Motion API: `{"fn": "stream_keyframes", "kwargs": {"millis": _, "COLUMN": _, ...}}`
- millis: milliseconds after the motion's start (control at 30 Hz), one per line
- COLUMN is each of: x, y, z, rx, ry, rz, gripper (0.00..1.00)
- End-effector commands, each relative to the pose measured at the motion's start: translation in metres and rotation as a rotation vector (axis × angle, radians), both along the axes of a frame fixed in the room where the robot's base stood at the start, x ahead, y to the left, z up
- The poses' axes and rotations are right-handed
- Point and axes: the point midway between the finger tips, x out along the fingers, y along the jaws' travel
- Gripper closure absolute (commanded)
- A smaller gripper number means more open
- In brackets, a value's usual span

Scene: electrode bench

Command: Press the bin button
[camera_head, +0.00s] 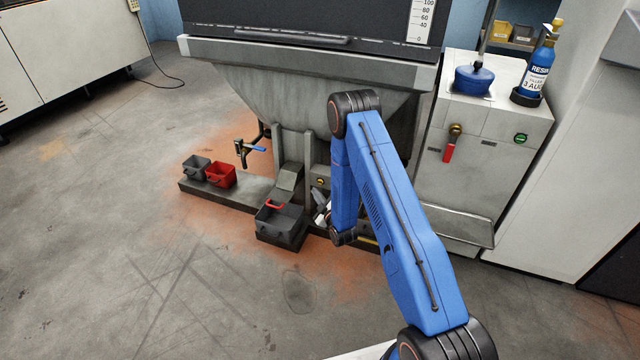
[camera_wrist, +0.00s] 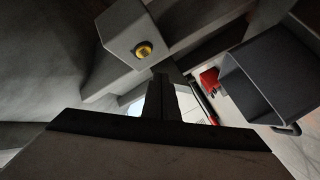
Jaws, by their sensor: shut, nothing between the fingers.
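A round yellow button (camera_head: 320,182) sits on a grey housing under the big hopper, left of my blue arm. My gripper (camera_wrist: 161,78) is shut and empty. Its dark fingertips appear just below and slightly right of the button, with a gap between them in the picture. In the head view my gripper (camera_head: 322,214) is small and partly hidden beside the arm.
A grey bin (camera_wrist: 270,75) fills the right of the wrist view, close to the fingers. A grey tub (camera_head: 196,166) and a red tub (camera_head: 220,174) stand on a low plinth (camera_head: 255,190). Hopper legs (camera_head: 308,155) flank the button. The floor at front left is clear.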

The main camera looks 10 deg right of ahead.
Motion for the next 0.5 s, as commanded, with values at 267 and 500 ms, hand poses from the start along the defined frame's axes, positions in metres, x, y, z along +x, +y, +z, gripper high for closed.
{"fn": "stream_keyframes", "kwargs": {"millis": 267, "x": -0.016, "y": 0.012, "z": 0.000, "rx": 0.000, "ry": 0.001, "rz": 0.001, "gripper": 1.00}}
{"fn": "stream_keyframes", "kwargs": {"millis": 500, "x": -0.017, "y": 0.012, "z": 0.000, "rx": 0.000, "ry": 0.000, "rz": 0.000, "gripper": 1.00}}
